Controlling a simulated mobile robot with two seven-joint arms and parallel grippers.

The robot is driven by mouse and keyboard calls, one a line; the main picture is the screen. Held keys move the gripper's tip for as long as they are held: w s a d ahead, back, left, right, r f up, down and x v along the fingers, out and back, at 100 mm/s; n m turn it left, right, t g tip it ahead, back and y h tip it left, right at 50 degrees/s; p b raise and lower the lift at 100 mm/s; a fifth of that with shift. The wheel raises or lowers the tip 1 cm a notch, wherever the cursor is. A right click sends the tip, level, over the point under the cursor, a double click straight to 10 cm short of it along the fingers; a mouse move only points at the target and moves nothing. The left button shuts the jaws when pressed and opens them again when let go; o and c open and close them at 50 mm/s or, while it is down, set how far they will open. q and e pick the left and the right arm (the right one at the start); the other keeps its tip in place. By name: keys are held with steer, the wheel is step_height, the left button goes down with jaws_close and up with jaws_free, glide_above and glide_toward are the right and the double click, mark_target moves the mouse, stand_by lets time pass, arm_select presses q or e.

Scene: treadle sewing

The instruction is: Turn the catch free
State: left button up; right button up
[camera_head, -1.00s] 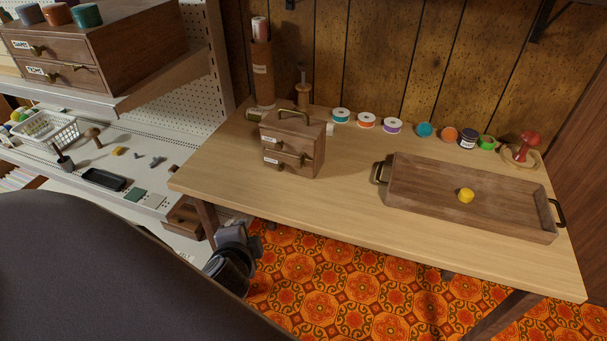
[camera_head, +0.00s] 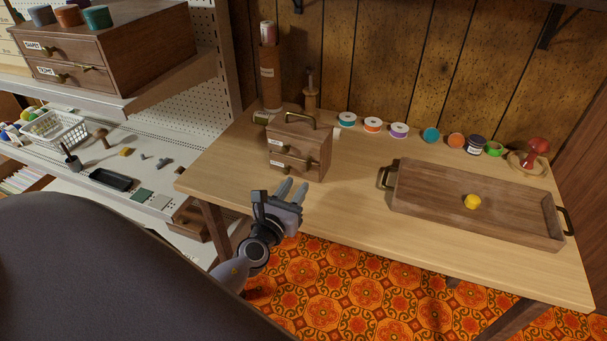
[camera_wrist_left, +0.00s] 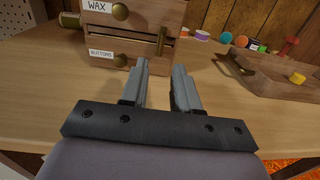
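A small wooden chest (camera_head: 318,140) with a top handle stands at the table's left part. Its two drawers are labelled WAX and BUTTONS in the left wrist view, each with a round brass knob. A brass catch (camera_wrist_left: 161,41) stands about upright at the right of the drawer fronts, across the line between them. In the head view the catch is small and hard to make out. My left gripper (camera_head: 293,189) is at the table's front edge, before the chest. Its fingers (camera_wrist_left: 160,82) are apart, empty, and point at the chest without visible contact. My right gripper is not in view.
A wooden tray (camera_head: 420,211) with a yellow piece (camera_head: 472,201) lies at the right. Several spools and jars line the back of the table (camera_head: 350,190). A larger drawer cabinet (camera_head: 140,50) sits on the left shelf. The table between chest and tray is clear.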

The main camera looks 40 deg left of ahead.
mark_target(308, 166)
arm_select(q)
steer(key=shift+w+a, duration=0.2)
steer(key=shift+w, duration=0.75)
steer(key=shift+w+a, duration=0.15)
steer(key=shift+w, duration=0.75)
steer(key=shift+w+a, duration=0.2)
steer(key=shift+w, duration=0.75)
jaws_close()
